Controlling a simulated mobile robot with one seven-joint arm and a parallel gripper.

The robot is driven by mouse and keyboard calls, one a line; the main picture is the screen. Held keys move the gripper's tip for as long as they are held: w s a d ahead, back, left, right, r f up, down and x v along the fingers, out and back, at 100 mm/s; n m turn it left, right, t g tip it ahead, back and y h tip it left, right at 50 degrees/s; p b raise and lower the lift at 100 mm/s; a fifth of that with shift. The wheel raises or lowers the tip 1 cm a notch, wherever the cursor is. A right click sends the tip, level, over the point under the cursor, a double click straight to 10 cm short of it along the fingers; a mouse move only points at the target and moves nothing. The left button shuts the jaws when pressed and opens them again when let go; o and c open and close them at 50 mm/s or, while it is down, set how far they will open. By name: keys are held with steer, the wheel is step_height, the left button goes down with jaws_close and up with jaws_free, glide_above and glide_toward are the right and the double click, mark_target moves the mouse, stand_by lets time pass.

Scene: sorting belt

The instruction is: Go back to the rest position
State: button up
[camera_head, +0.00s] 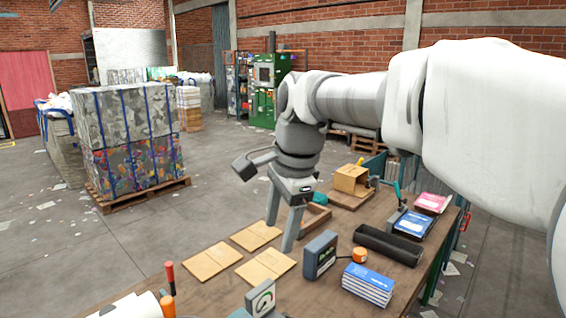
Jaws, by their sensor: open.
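My gripper (279,237) hangs from my white and grey arm, fingers pointing down over the wooden table. Its two fingers are apart, with nothing seen between them. The fingertips are near the flat cardboard pieces (256,235) and left of a dark grey box-shaped device (320,254). I cannot tell how high they are above the table. My arm reaches in from the right and hides part of the background.
The wooden table (213,287) also holds a black tray (388,245), blue booklets (368,285), an orange round item (359,255), a cardboard box (350,179) and a red-handled tool (170,276). Strapped bales (128,136) stand on a pallet at left. Floor between is mostly open.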

steer(key=s+d+f+n+t+h, duration=0.1)
steer(key=s+d+f+n, duration=0.3)
steer(key=s+d+n, duration=0.2)
steer(key=s+d+f+n+t, duration=0.2)
steer(key=s+d+f+n, duration=0.2)
steer(key=s, duration=0.7)
steer(key=d+n+b, duration=0.1)
steer(key=d+n, duration=0.1)
steer(key=d, duration=0.2)
steer(key=shift+d+f+n+t+h, duration=0.15)
steer(key=shift+n+t+h, duration=0.15)
steer(key=shift+n+h, duration=0.1)
